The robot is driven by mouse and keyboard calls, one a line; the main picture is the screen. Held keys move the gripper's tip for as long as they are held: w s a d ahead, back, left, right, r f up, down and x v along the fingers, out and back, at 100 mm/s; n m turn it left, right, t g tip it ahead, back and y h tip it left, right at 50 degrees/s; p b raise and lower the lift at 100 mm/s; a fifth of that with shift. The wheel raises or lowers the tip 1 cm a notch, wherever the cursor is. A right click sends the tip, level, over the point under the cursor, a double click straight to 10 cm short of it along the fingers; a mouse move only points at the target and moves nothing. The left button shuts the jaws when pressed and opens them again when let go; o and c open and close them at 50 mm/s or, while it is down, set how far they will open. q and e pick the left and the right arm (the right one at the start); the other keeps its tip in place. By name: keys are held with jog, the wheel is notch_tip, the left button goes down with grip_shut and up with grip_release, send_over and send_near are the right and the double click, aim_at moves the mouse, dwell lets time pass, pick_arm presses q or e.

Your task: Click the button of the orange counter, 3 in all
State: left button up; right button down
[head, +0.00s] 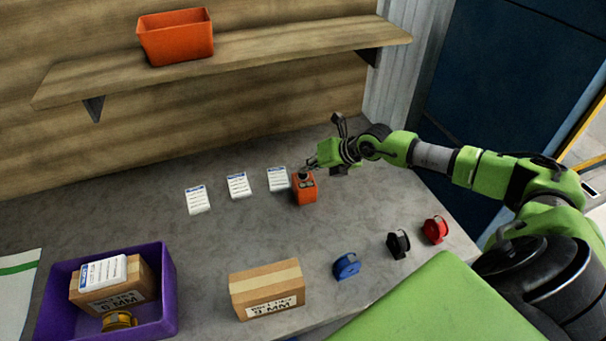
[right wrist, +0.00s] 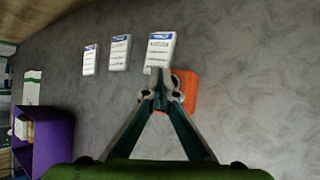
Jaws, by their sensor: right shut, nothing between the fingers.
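The orange counter (head: 305,191) stands on the grey table, right of a row of white cards. Its top shows a dark button area that my right gripper (head: 305,171) partly covers. My right gripper is shut and empty, with its fingertips at or just above the counter's top. In the right wrist view the fingertips (right wrist: 162,78) overlap the left edge of the orange counter (right wrist: 186,92). I cannot tell whether they touch the button. My left gripper is not in view.
White cards (head: 238,185) lie left of the counter. A purple crate (head: 168,290) is front left. A shelf (head: 240,65) holds an orange bin (head: 176,38).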

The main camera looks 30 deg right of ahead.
aim_at(306, 175)
jog(key=shift+f+b, duration=0.35)
jog(key=shift+f, duration=0.25)
dwell(0.6)
jog(key=shift+r, duration=0.1)
jog(key=shift+r+p, duration=0.8)
jog(key=shift+r, duration=0.05)
notch_tip(306, 175, up, 5)
jog(key=p, duration=0.4)
jog(key=shift+r, duration=0.1)
dwell(0.6)
